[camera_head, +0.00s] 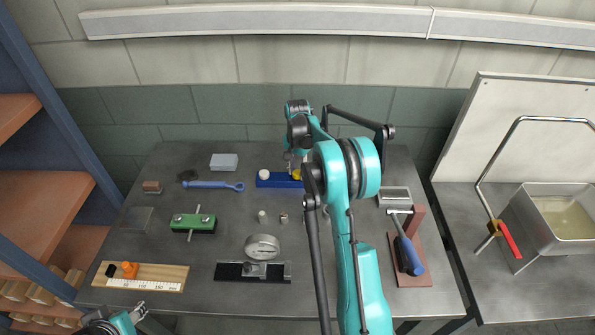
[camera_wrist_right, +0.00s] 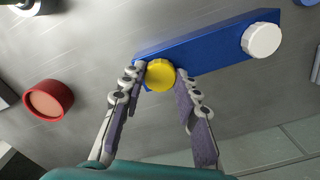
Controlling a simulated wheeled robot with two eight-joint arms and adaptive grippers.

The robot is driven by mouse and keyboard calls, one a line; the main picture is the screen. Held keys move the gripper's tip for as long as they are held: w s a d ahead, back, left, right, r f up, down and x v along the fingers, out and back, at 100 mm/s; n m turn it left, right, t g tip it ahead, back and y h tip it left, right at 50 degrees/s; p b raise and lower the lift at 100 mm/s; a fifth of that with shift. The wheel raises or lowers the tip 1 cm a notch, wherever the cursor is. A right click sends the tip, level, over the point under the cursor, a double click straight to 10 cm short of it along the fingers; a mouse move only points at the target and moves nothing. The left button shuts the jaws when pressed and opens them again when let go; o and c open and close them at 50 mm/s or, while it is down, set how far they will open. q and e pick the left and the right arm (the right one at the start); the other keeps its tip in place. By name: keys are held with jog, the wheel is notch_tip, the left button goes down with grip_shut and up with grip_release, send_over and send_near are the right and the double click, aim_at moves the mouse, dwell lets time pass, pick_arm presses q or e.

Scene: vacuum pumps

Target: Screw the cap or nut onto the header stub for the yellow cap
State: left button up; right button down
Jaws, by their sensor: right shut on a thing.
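The blue header block (camera_head: 278,183) lies at the back middle of the bench; the right wrist view shows it too (camera_wrist_right: 205,46). The yellow cap (camera_wrist_right: 160,76) is at one end of the block, over the place of its stub, which is hidden. I cannot tell how far down the cap sits. A white cap (camera_wrist_right: 262,40) is at the other end. My right gripper (camera_wrist_right: 161,74) is shut on the yellow cap, a fingertip on each side. In the head view the right arm partly covers this spot. My left gripper (camera_head: 134,316) is low at the bottom left, far from the block.
A red ring-shaped part (camera_wrist_right: 48,100) lies near the block in the wrist view. A blue wrench (camera_head: 212,185), a green clamp-like part (camera_head: 194,222), a round gauge (camera_head: 262,247) and small fittings (camera_head: 262,216) lie on the bench. A blue-handled tool (camera_head: 408,253) is at right.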

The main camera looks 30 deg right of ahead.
jog(key=m, duration=0.6)
jog(key=shift+m+b, duration=0.3)
jog(key=shift+m, duration=0.1)
jog(key=m, duration=0.7)
jog(key=c, duration=1)
grip_release()
jog(key=shift+c, duration=0.2)
